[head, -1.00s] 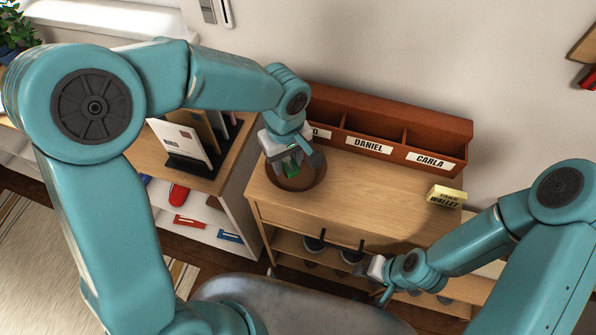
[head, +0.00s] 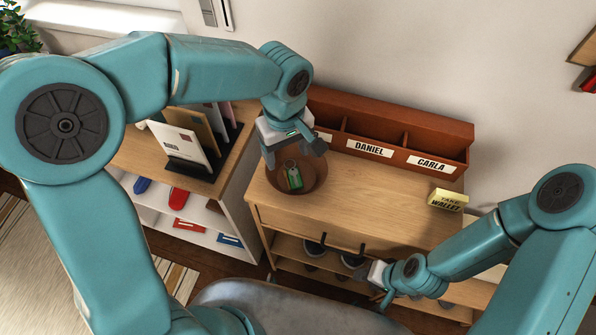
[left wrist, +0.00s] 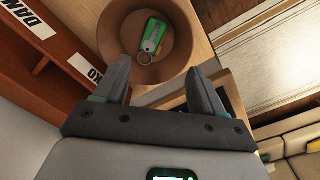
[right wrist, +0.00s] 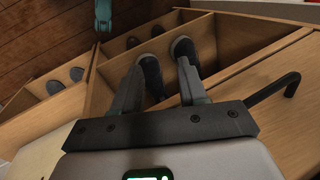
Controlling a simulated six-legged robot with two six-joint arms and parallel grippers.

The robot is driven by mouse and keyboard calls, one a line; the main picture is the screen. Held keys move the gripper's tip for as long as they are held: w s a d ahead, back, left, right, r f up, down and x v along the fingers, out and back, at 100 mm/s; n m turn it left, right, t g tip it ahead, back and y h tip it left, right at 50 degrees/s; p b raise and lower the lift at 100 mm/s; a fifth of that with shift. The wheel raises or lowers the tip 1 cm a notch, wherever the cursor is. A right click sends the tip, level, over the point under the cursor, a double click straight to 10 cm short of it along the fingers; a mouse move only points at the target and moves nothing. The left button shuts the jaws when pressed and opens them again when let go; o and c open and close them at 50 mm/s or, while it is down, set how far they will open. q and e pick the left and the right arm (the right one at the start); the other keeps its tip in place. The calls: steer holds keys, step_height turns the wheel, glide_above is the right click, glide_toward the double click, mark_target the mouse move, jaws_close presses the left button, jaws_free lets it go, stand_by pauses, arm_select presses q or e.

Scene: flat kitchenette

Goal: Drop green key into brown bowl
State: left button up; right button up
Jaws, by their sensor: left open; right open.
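The green key (head: 294,178), a green tag with a metal ring, lies inside the brown bowl (head: 316,184) on the wooden cabinet. In the left wrist view the key (left wrist: 152,37) rests against the inside of the bowl (left wrist: 116,42), apart from the fingers. My left gripper (head: 293,148) is open and empty, just above the far side of the bowl. My right gripper (head: 378,288) is open and empty, low in front of the cabinet, well away from the bowl.
A red-brown sorter (head: 437,137) with name labels stands along the cabinet's back. A yellow "take wallet" sign (head: 447,199) stands at the right. A letter holder (head: 188,165) is on the left shelf unit. Shoes (right wrist: 150,75) sit below. The cabinet top's middle is clear.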

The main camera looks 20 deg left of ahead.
arm_select(q)
step_height(320, 180, up, 12)
steer(key=shift+f, duration=0.2)
steer(key=shift+s, duration=0.1)
stand_by(0.4)
